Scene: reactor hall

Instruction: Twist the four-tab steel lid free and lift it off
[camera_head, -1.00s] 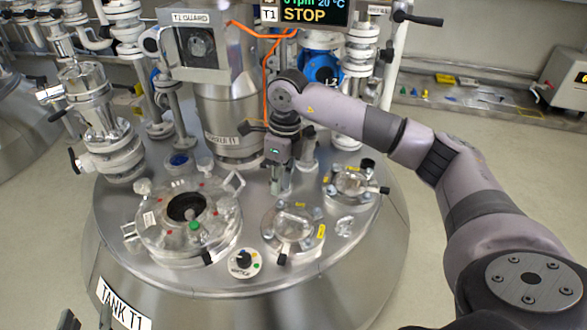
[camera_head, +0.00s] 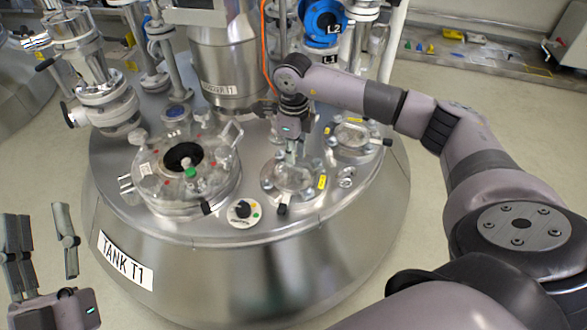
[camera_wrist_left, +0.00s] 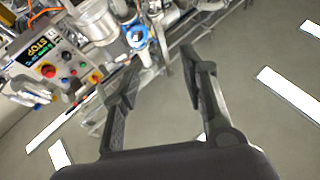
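A round steel lid (camera_head: 288,184) with small tabs around its rim sits on the centre port of the tank top. I cannot count its tabs clearly. My right gripper (camera_head: 292,157) points straight down at the far part of this lid. Its fingertips are close to the lid; I cannot tell whether they touch it or how far apart they are. My left gripper (camera_head: 44,232) is at the lower left of the head view, off the tank, with fingers spread and empty. It also shows open in the left wrist view (camera_wrist_left: 158,62).
A larger round hatch (camera_head: 150,190) with a dark opening and a green knob is left of the lid. A smaller port (camera_head: 352,138) is at its right, a black dial (camera_head: 243,211) in front. A steel column (camera_head: 222,65) and blue valve (camera_head: 322,22) stand behind.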

